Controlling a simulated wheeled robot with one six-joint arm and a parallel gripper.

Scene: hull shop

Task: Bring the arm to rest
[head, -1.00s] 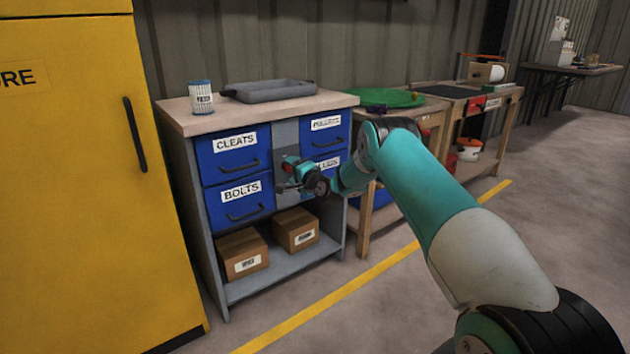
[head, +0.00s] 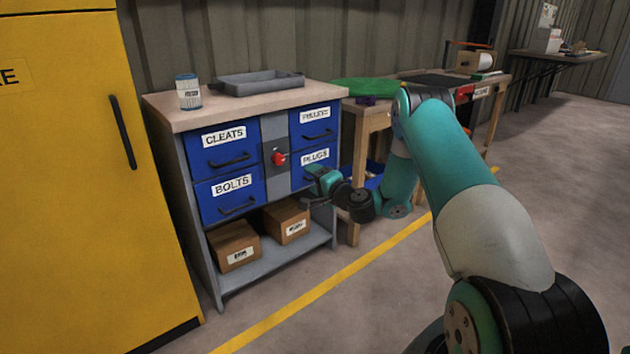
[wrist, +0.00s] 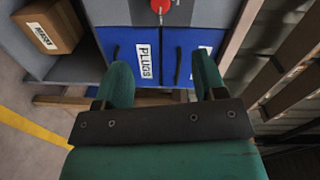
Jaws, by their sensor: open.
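My gripper (head: 314,180) is in front of the lower right of the blue drawer cabinet, close to the drawer labelled PLUGS (head: 316,165). In the wrist view my gripper (wrist: 160,78) has its two green fingers spread apart, with nothing between them. The PLUGS drawer (wrist: 138,42) shows beyond the fingers there. Its handle is partly hidden by my gripper in the head view. I cannot tell whether a finger touches the drawer front. My arm reaches forward from the lower right and bends down at the elbow.
The cabinet's wooden top (head: 250,102) carries a filter can (head: 188,93) and a grey tray (head: 258,83). A red knob (head: 278,158) sits on the centre panel. Two cardboard boxes stand on the lower shelf. A yellow cabinet (head: 75,180) is at left; workbenches are at right.

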